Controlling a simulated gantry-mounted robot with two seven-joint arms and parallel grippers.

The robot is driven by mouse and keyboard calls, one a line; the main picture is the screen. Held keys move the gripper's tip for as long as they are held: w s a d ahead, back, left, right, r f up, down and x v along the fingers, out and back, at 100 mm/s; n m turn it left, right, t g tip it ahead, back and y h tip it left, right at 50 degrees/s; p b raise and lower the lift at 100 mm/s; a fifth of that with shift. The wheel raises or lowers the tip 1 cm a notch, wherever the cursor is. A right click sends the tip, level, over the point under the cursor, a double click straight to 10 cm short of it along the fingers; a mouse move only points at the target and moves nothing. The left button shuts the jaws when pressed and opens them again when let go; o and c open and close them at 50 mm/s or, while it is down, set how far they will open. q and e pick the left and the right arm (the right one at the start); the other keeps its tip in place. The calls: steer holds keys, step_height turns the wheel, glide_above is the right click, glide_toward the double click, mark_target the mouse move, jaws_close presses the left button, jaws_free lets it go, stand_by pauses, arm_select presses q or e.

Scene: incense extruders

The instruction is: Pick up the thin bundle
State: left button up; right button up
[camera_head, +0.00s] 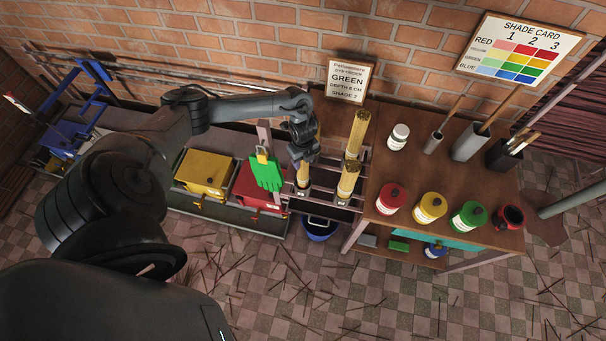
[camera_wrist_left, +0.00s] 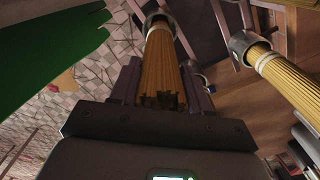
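A yellow stick bundle (camera_head: 303,176) stands upright in a rack slot below my left gripper (camera_head: 303,158), in the head view. In the left wrist view, this bundle (camera_wrist_left: 161,65) lies between the two fingers of the left gripper (camera_wrist_left: 162,85), with a metal collar at its far end. The fingers are close on both sides of it; whether they press on it I cannot tell. Two more bundles stand to the right, one in front (camera_head: 347,182) and one behind (camera_head: 358,132); a neighbouring bundle (camera_wrist_left: 288,78) shows in the wrist view. My right gripper is not in view.
A green cloth-like piece (camera_head: 267,173) hangs left of the rack, near yellow (camera_head: 204,172) and red (camera_head: 257,190) boxes. A brown table (camera_head: 410,170) with several jars is at right. A blue bucket (camera_head: 318,230) stands below. An order sign (camera_head: 347,82) stands behind.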

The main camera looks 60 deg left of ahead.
arm_select(q)
jaws_close()
steer(key=shift+r, duration=0.2)
step_height(320, 180, up, 8)
steer(key=shift+w+r, duration=0.1)
steer(key=shift+r, duration=0.1)
step_height(320, 180, up, 3)
steer(key=shift+f+p, duration=0.1)
steer(key=shift+p, duration=0.9)
step_height(320, 180, up, 10)
steer(key=p, duration=0.9)
steer(key=shift+f, duration=0.25)
